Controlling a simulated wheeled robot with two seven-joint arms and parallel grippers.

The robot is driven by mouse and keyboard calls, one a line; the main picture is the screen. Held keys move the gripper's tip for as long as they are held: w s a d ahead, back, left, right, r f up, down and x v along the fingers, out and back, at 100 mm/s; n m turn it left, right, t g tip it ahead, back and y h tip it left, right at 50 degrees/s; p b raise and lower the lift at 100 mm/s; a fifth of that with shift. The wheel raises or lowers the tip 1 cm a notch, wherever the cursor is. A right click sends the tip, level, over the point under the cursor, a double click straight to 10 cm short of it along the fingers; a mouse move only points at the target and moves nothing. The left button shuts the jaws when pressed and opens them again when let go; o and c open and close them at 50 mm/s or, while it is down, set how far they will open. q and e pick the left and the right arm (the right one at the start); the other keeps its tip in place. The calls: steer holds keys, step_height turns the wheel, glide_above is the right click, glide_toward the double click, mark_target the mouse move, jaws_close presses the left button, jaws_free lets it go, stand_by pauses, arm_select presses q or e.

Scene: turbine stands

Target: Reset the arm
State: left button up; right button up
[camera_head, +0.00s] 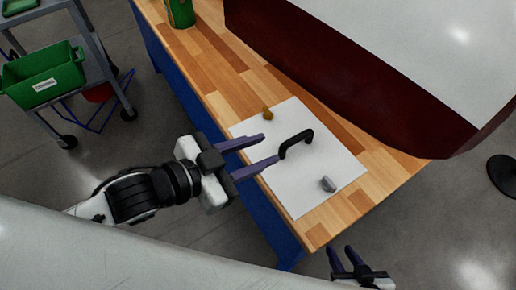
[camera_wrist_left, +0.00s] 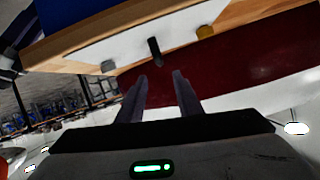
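My left gripper (camera_head: 268,152) is open and empty. In the head view its fingers reach over the near edge of the white sheet, pointing toward the black handle (camera_head: 296,143). In the left wrist view the open fingers of my left gripper (camera_wrist_left: 160,82) show with nothing between them, and the black handle (camera_wrist_left: 154,48) lies beyond. My right gripper (camera_head: 345,257) is at the bottom of the head view, off the table's near corner. Its two fingers stand apart with nothing seen between them.
A white sheet (camera_head: 290,195) on the wooden table (camera_head: 205,60) bears a brass-coloured piece (camera_head: 267,113) and a grey piece (camera_head: 328,184). A large dark red and white body (camera_head: 340,85) stands behind. A green bin (camera_head: 42,75) sits on a cart at left.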

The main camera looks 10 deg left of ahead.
stand_by(0.3)
arm_select(q)
steer(key=s+a+f+n+g+y, duration=0.7)
steer(key=s+a+f+n+y, duration=0.2)
steer(key=s+a+f, duration=0.55)
steer(key=w+d+f+t+h, duration=0.1)
steer(key=w+d+f+t, duration=0.1)
steer(key=f, duration=0.3)
steer(key=w+d+f+t+h, duration=0.1)
steer(key=w+d+f+t, duration=0.1)
steer(key=f, duration=0.4)
steer(key=shift+w+d+f+t+h, duration=0.15)
steer(key=shift+w+d+t+h, duration=0.2)
steer(key=shift+t, duration=0.25)
